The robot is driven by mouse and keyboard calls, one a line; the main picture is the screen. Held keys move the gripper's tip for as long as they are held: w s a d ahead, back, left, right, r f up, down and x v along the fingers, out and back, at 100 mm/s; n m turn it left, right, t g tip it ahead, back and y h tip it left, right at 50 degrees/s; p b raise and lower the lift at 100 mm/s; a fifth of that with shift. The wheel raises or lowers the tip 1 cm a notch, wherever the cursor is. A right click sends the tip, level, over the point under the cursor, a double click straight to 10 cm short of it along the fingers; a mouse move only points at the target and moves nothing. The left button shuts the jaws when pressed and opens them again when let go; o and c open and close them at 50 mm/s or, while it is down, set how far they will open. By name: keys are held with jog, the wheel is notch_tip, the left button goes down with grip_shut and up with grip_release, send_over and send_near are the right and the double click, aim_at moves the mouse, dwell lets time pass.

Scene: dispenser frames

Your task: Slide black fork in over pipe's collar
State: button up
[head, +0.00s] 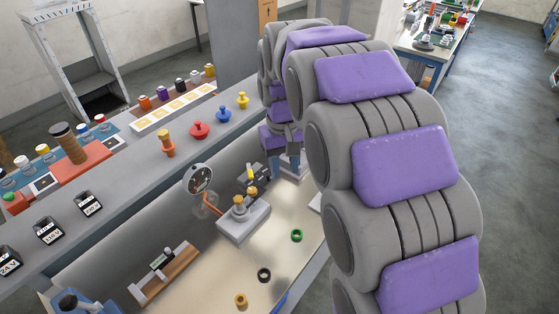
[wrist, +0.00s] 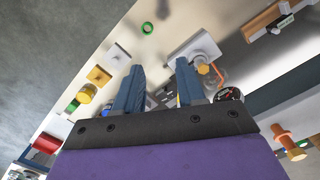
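My gripper (head: 280,165) hangs low over the bench behind the shelf edge, with its blue fingers pointing down. In the wrist view its two fingers (wrist: 160,65) stand apart, with nothing clearly gripped. A dark fixture with a yellow part (head: 254,178) stands just left of my gripper; it may hold the black fork, but I cannot make out the fork's shape. Dark parts (wrist: 165,97) also show between the fingers in the wrist view. A light grey block with brass-coloured pipe fittings (head: 240,215) stands in front of that fixture. I cannot single out the collar.
A round gauge (head: 199,179) with an orange tube stands left of the block. A green ring (head: 297,236), a black ring (head: 264,274) and a brass ring (head: 241,300) lie on the bench. The long grey shelf (head: 130,180) carries coloured knobs. The bench front is mostly clear.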

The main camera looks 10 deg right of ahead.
jog(key=shift+d, duration=0.1)
jog(key=n+p, duration=0.2)
send_over(268, 175)
notch_tip(268, 175, down, 6)
jog(key=f, duration=0.1)
jog(key=shift+t, duration=0.4)
notch_tip(268, 175, down, 17)
jog(key=b, duration=0.3)
jog(key=shift+c, duration=0.2)
grip_shut()
